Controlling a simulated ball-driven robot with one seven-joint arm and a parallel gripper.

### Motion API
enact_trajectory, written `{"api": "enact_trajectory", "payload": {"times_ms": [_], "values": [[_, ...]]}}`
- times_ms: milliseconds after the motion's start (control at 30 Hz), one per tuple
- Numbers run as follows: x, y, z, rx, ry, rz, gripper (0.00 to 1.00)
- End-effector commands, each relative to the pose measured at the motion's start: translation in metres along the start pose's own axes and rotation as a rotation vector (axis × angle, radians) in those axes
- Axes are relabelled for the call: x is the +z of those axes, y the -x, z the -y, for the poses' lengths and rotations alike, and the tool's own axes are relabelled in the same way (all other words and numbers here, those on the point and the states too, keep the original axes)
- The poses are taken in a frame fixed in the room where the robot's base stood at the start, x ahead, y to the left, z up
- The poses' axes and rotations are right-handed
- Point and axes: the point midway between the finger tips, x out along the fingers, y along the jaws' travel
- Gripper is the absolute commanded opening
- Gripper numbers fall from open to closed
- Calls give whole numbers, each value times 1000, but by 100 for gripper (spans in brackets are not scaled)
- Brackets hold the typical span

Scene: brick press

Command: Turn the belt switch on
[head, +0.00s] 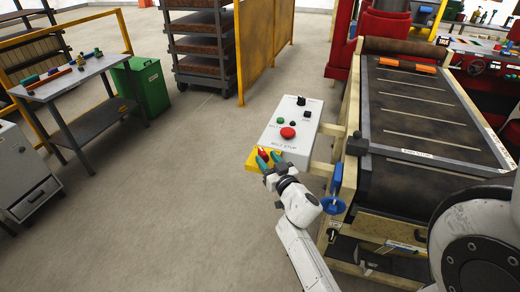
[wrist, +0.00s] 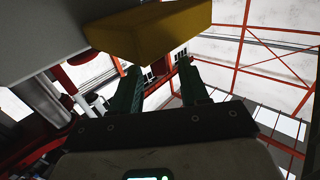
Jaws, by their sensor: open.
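A pale grey control box (head: 272,143) stands beside the belt machine in the head view. It carries a red mushroom button (head: 288,133) over the words BELT STOP, a green button (head: 281,121) and a black knob (head: 301,100) at its far end. Which control is the belt switch is too small to tell. My gripper (head: 269,158) is at the box's near end, by a yellow block (head: 252,163) with a red top part. The green fingers are apart with nothing between them in the wrist view (wrist: 160,88). There the yellow block (wrist: 150,32) lies just beyond the fingertips.
A yellow panel (head: 262,45) and a rack (head: 205,45) stand behind. A workbench (head: 75,75) and green bin (head: 148,85) are left; the floor between is clear.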

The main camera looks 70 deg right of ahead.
Motion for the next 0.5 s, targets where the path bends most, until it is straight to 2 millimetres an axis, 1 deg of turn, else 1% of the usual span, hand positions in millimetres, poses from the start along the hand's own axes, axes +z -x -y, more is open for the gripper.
{"api": "enact_trajectory", "payload": {"times_ms": [33, 200, 333, 500], "values": [[-1, -11, -2, 2, 1, -3, 45], [1, -38, -1, 1, 1, -1, 45], [1, -52, -1, 1, 1, 0, 45], [1, -60, -1, 1, 1, 1, 45]]}}
